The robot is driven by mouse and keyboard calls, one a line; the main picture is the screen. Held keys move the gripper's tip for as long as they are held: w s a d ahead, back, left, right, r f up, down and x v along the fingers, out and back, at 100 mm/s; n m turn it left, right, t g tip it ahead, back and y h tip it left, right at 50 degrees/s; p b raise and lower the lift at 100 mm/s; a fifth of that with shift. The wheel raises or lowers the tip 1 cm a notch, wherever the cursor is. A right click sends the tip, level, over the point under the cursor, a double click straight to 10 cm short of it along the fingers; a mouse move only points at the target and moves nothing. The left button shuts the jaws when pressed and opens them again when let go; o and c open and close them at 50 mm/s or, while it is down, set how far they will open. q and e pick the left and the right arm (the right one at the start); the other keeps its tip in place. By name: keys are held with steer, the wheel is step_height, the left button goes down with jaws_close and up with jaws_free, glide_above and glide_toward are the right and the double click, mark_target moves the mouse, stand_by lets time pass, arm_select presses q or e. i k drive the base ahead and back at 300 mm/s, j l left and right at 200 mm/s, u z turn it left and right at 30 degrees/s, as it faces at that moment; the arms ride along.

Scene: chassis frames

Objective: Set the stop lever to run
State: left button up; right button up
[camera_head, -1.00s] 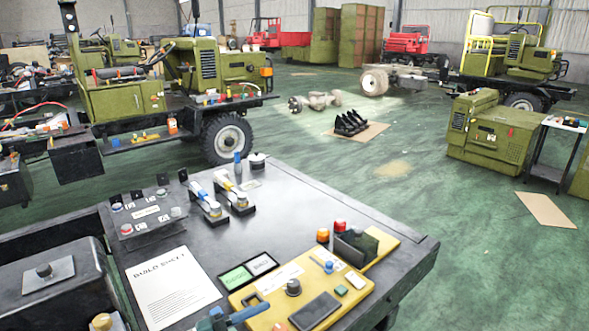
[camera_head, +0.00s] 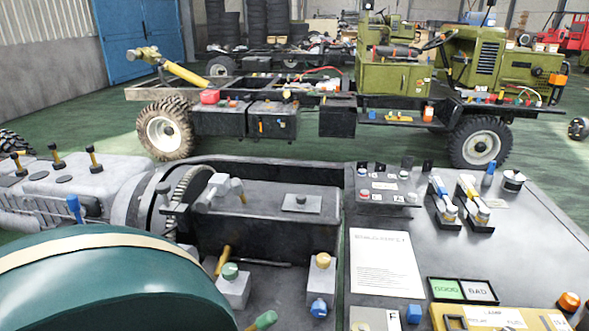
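No lever carries a label that I can read as stop or run, so I cannot tell which one is the stop lever. A green-tipped handle (camera_head: 262,320) is cut off by the bottom edge. Neither of my grippers shows.
The teal drum (camera_head: 110,285) with a cream band blocks the lower left. At right a dark table (camera_head: 400,222) bears a build sheet (camera_head: 385,262), switches and a yellow panel (camera_head: 495,318). Green vehicles stand behind.

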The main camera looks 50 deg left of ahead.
mark_target(237, 185)
steer(key=k+j+u, duration=0.1)
steer(key=u, duration=1.75)
steer(key=k+j, duration=0.05)
